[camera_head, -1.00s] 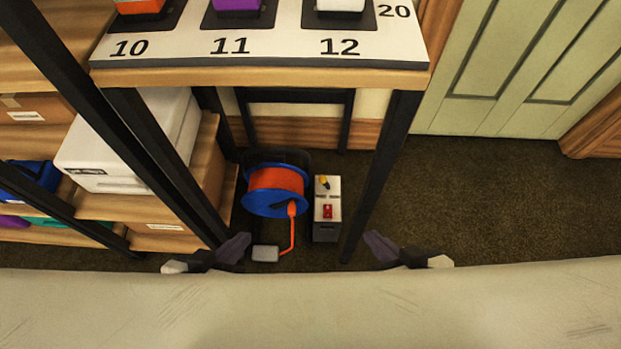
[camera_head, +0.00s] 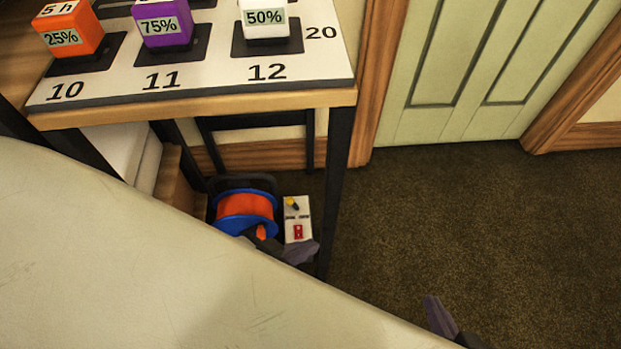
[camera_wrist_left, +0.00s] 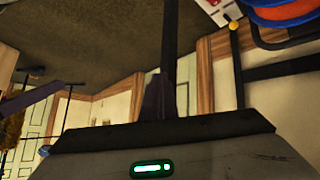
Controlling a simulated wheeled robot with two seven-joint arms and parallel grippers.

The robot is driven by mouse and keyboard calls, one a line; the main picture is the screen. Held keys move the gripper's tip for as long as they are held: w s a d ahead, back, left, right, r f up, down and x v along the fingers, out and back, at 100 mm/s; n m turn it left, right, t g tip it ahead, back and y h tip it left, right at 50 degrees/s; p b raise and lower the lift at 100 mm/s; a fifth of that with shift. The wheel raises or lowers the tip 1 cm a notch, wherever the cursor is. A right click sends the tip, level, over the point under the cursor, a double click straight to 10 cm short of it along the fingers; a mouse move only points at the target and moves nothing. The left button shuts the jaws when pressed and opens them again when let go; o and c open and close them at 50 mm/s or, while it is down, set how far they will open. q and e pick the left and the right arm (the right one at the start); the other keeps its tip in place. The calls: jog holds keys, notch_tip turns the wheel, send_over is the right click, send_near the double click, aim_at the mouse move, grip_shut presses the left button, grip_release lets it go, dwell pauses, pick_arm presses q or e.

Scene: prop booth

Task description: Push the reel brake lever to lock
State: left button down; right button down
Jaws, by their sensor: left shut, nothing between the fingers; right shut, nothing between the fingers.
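The cable reel (camera_head: 245,225), with blue flanges and orange cable, stands on the floor under the bench. Right of it is a small white-topped box (camera_head: 298,215) with a yellow-tipped lever (camera_head: 291,203) and a red switch (camera_head: 298,232). Its labels are too small to read. The wrist view shows the yellow tip (camera_wrist_left: 233,25) and the reel (camera_wrist_left: 285,14) at upper right. My left gripper (camera_head: 290,250) is shut and empty, appearing just below the box and covering the reel's lower edge. My right gripper (camera_head: 440,318) is shut and empty at lower right, partly hidden.
The numbered bench (camera_head: 190,95) carries labelled orange, purple and white cubes. Its dark front leg (camera_head: 335,190) stands just right of the box. A pale surface (camera_head: 150,270) fills the lower left. Open carpet (camera_head: 450,220) lies to the right, before a green door (camera_head: 450,80).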

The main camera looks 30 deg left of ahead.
pick_arm(q)
jog(key=shift+s+a+f+g+y, duration=0.5)
jog(key=shift+s+a+g+y, duration=1.25)
jog(key=shift+a, duration=2.1)
jog(key=w+a+f+n, duration=0.3)
jog(key=w+f, duration=0.1)
jog(key=w+a+f+n+t, duration=0.1)
jog(key=w+a+f+n, duration=0.2)
jog(key=w+f, duration=0.1)
jog(key=w+a+f+n+t+b, duration=0.1)
jog(key=w+a+f+n, duration=0.2)
jog(key=w+a+f, duration=0.1)
jog(key=shift+w+f+n+h, duration=0.25)
jog(key=shift+w+f+n, duration=0.15)
jog(key=shift+f, duration=0.3)
